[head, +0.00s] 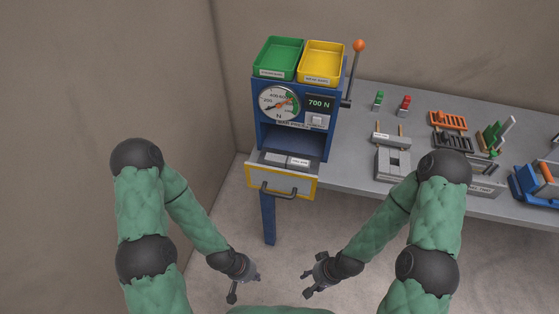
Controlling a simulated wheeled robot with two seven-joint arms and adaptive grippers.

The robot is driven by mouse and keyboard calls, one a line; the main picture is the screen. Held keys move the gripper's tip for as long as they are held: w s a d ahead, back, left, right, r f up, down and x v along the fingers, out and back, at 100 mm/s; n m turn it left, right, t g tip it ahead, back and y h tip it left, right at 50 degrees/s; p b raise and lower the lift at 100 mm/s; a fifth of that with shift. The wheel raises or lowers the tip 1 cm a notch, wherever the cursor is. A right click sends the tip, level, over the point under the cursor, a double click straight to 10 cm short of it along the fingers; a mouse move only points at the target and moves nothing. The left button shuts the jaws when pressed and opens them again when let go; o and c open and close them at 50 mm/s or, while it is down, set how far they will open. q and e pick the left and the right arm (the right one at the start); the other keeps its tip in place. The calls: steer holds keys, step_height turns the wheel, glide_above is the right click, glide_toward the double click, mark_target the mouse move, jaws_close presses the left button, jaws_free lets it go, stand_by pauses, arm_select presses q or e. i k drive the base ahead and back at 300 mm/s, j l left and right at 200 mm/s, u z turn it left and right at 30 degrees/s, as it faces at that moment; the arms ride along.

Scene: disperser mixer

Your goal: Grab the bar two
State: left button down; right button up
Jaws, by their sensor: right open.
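An open drawer (282,187) with a yellow-edged front and a dark handle sticks out below the blue machine. Two small grey bar-like pieces (299,162) lie at its back, one with a pale label too small to read. I cannot tell which piece is bar two. My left gripper (246,287) is open and empty, low in front of the bench and below the drawer. My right gripper (306,283) is also open and empty, low and to the right of the left one. Both are well apart from the drawer.
The blue machine (262,115) has a dial, a 700 N display and an orange-knobbed lever (359,46). Green (278,58) and yellow (321,62) trays sit on top. The grey bench (350,150) holds several fixtures at right. A wall stands at left. The floor in front is clear.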

mark_target(297, 164)
steer(key=j+z, duration=0.4)
steer(key=j, duration=0.9)
steer(key=i+j, duration=0.05)
